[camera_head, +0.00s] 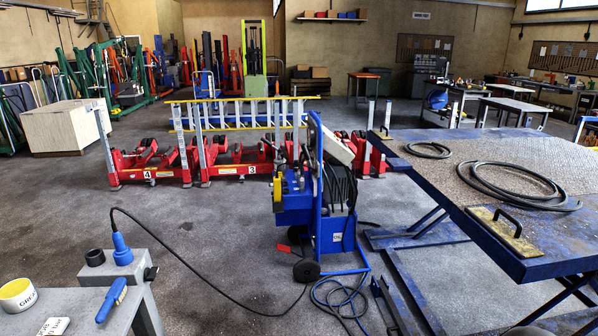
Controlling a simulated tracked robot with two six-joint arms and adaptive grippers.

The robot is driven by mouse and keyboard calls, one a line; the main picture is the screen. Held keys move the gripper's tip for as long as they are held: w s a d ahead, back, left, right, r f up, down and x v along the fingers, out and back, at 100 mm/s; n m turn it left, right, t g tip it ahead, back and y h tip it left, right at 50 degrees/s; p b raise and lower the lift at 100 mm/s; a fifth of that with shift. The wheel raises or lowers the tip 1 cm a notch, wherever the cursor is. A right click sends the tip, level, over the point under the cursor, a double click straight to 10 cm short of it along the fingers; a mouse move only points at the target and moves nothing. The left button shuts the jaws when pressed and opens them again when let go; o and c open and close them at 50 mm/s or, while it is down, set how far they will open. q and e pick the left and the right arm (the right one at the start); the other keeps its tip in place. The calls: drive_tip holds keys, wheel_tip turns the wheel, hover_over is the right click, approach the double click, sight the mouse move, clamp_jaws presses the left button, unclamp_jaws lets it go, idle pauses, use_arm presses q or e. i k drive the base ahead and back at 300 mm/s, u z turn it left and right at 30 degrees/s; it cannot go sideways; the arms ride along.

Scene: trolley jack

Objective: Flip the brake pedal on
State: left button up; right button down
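A blue wheeled trolley (335,225) stands upright on the floor in the middle of the head view. It carries a blue machine (292,198) and coiled dark cable. A small red piece (283,248) sticks out low on its left side, above a black wheel (306,271). This may be the brake pedal, but it is too small to tell, and I cannot tell whether it is up or down. Neither of my grippers shows in the view.
A blue lift table (440,180) with black hoses stands at right. A grey bench (60,306) with a blue plug (121,248) is at front left. A black cable runs across the floor to the trolley. Red lifting units (235,165) stand behind. Floor left of the trolley is mostly clear.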

sight(282, 248)
drive_tip(key=z, duration=0.15)
drive_tip(key=i, duration=2.75)
drive_tip(key=u, duration=0.6)
drive_tip(key=i, duration=0.95)
drive_tip(key=u, duration=0.25)
